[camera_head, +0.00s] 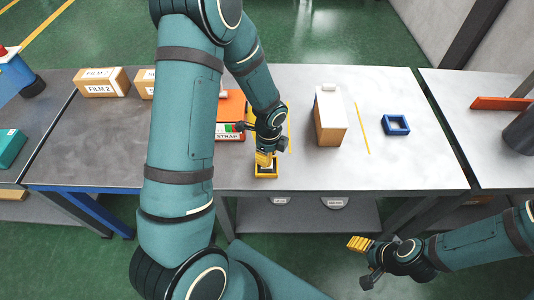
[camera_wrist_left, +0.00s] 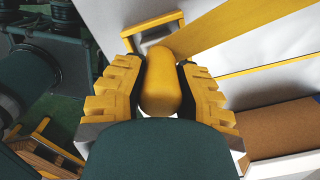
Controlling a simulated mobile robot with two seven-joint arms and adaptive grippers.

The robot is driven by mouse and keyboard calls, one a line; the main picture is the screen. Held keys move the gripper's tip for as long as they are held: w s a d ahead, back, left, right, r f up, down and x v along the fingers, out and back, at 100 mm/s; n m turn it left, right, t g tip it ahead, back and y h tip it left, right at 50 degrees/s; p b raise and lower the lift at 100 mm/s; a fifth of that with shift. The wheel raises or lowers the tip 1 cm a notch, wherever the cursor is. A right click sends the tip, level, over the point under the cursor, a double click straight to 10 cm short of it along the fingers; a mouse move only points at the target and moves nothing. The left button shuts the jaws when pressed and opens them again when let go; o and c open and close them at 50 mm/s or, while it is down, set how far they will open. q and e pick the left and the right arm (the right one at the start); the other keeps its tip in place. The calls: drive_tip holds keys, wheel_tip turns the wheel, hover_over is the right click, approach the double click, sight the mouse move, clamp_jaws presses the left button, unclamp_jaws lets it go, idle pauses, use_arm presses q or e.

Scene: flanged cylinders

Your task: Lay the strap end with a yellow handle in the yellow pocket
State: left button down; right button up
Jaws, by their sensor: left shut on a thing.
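My left gripper (camera_head: 264,159) is shut on the yellow handle (camera_wrist_left: 160,82), which shows between its two yellow fingers in the wrist view. In the head view the gripper is low over the yellow pocket (camera_head: 266,174), a small square frame at the table's front edge. The fingers hide part of the pocket, and I cannot tell whether the handle touches it.
A cardboard box (camera_head: 330,118) stands right of the pocket, with a thin yellow strip (camera_head: 362,128) beside it. A blue pocket (camera_head: 396,125) lies further right. An orange box (camera_head: 233,107) labelled STRAP is partly behind my left arm. The table's front right is clear.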

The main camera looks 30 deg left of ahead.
use_arm(q)
drive_tip(key=c, duration=0.7)
unclamp_jaws()
drive_tip(key=shift+c, duration=0.2)
drive_tip(key=r, duration=1.2)
drive_tip(key=shift+d, duration=0.25)
drive_tip(key=s+d+f+n+h, duration=0.2)
drive_tip(key=s+d+f+n, duration=0.3)
drive_tip(key=d+f+n, duration=0.3)
drive_tip(key=s+d+f+n+t+h, duration=0.1)
drive_tip(key=s+d+f+n+h, duration=0.1)
drive_tip(key=s+d+f+n, duration=0.3)
drive_tip(key=d+f+n, duration=0.4)
drive_tip(key=f+n, duration=0.1)
drive_tip(key=shift+s+n, duration=0.3)
drive_tip(key=shift+n, duration=0.1)
